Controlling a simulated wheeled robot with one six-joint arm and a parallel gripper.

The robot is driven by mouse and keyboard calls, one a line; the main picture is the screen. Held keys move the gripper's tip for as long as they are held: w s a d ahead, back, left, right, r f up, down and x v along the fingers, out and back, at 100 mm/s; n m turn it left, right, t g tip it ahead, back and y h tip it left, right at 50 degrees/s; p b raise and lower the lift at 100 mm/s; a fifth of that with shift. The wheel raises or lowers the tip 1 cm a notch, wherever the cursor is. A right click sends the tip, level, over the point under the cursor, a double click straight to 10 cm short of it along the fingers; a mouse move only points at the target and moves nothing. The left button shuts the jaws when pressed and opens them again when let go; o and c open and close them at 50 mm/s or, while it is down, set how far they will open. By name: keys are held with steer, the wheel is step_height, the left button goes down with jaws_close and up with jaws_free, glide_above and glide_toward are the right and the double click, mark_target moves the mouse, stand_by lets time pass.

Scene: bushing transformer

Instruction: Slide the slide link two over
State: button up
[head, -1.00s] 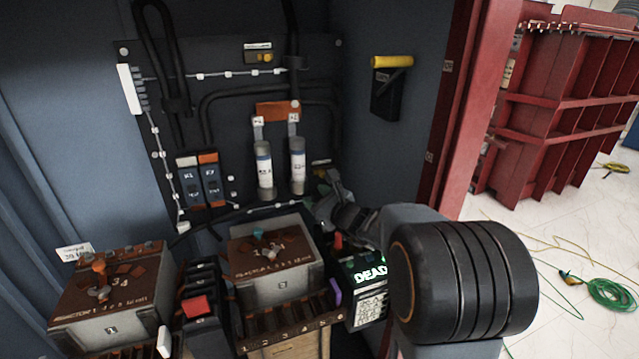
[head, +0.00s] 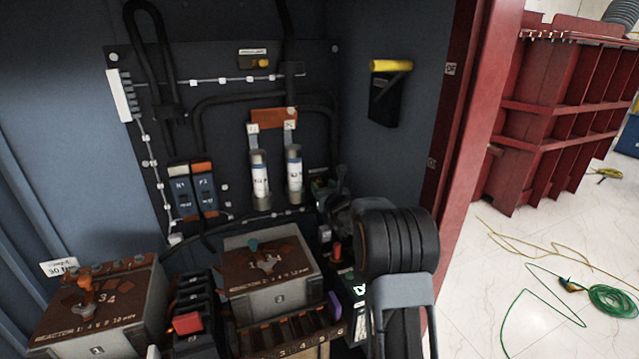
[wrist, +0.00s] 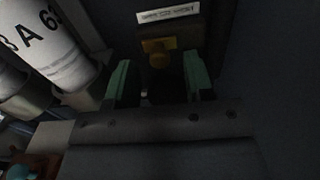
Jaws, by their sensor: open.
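A small dark block with a yellow-brass knob (wrist: 158,60) and a white label lies just ahead of my gripper in the wrist view; I take it as slide link two. In the head view it is the small labelled piece (head: 319,183) low on the back panel, right of the fuses, partly hidden by my gripper. My gripper (wrist: 158,84) is open, its green fingers on either side of the knob's line with nothing held. It shows small and dark in the head view (head: 338,178). Contact with the knob cannot be told.
A similar link with a yellow knob (head: 257,61) sits higher on the panel. Two white fuses (head: 260,178) stand close left of my gripper; one looms in the wrist view (wrist: 45,45). A reactor box (head: 270,290) is below. The cabinet's right wall (head: 385,165) is close.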

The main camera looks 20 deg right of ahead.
mark_target(320, 184)
steer(key=shift+w, duration=1.65)
steer(key=shift+c, duration=0.5)
jaws_close()
